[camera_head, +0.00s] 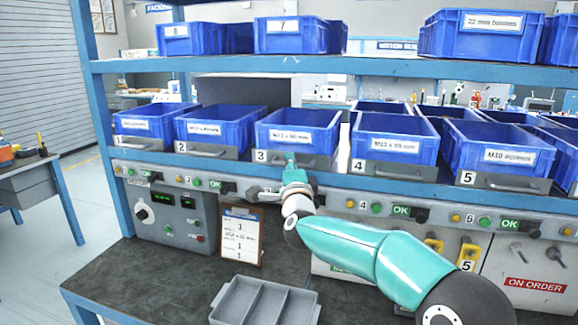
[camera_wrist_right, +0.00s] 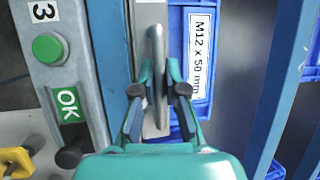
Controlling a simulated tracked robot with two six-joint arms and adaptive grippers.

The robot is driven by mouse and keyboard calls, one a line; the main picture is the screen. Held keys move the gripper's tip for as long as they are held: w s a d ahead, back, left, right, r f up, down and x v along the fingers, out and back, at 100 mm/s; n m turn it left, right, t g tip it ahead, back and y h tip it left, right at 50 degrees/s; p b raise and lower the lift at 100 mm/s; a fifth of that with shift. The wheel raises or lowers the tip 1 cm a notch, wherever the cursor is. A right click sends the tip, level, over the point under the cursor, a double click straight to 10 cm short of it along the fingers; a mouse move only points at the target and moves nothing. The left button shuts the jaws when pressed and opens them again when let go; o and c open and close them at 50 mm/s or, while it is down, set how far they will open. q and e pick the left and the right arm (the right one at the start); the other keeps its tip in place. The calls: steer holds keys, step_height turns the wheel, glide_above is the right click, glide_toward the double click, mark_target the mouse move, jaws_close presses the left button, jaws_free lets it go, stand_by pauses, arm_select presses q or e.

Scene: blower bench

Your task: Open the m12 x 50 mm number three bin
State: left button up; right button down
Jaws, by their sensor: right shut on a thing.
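The number three bin (camera_head: 323,141) is a blue open-topped box labelled M12 x 50 mm, in the middle of the lower shelf row. Its label (camera_wrist_right: 202,50) also shows in the right wrist view, beside a grey front plate. My right gripper (camera_head: 291,167) is at the front of this bin. In the right wrist view its fingers (camera_wrist_right: 160,105) lie on both sides of the grey bar handle (camera_wrist_right: 156,60) and are shut on it. The bin's front looks roughly level with its neighbours. My left gripper is not in view.
Bin 2 (camera_head: 208,131) and bin 4 (camera_head: 398,150) flank the bin closely. A blue shelf (camera_head: 330,65) with more bins runs above. Below are a button panel with OK signs, a clipboard (camera_head: 240,240) and a grey divided tray (camera_head: 265,305) on the dark bench.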

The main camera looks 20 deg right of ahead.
steer(key=shift+s+a+f, duration=0.25)
steer(key=shift+f, duration=0.05)
steer(key=s+a+b, duration=0.7)
steer(key=s+a, duration=0.2)
steer(key=s, duration=0.4)
steer(key=shift+s, duration=0.2)
steer(key=c, duration=1.2)
jaws_free()
steer(key=shift+w+d, duration=0.1)
steer(key=shift+r, duration=0.1)
steer(key=v, duration=1.2)
